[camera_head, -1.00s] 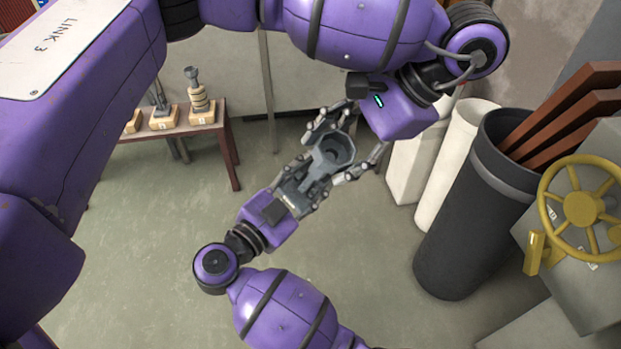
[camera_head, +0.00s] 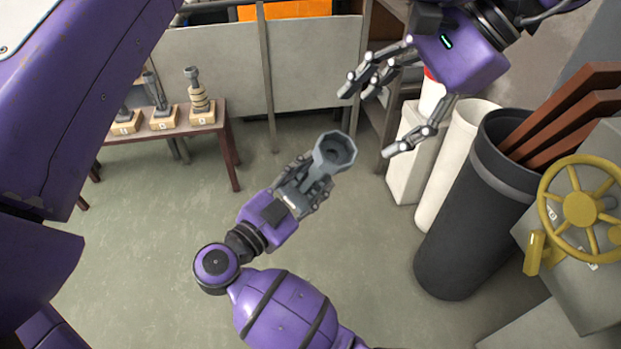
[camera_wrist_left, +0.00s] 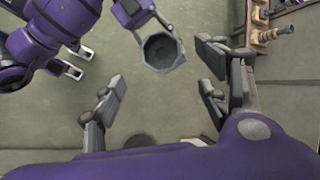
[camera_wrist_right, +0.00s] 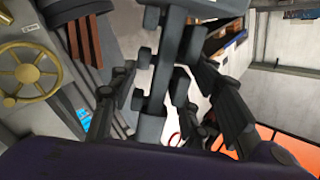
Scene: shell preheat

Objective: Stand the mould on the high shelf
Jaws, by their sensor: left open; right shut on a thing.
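The mould (camera_head: 335,155) is a grey piece with a wide, faceted, cup-like end and a narrower stem. My right gripper (camera_head: 303,187) is shut on its stem, and the hollow end sticks out past the fingers. The cup's dark mouth also shows in the left wrist view (camera_wrist_left: 160,50). In the right wrist view the stem (camera_wrist_right: 163,75) runs between the fingers. My left gripper (camera_head: 368,120) is open and empty, above and right of the mould and apart from it. I cannot tell for sure which structure is the high shelf.
A brown table (camera_head: 228,152) at the back left carries several grey pieces on wooden blocks. A black bin (camera_head: 450,240) with brown bars, a white cylinder (camera_head: 450,165) and a yellow handwheel (camera_head: 580,209) stand at right. Grey panels (camera_head: 315,70) close the back. The middle floor is clear.

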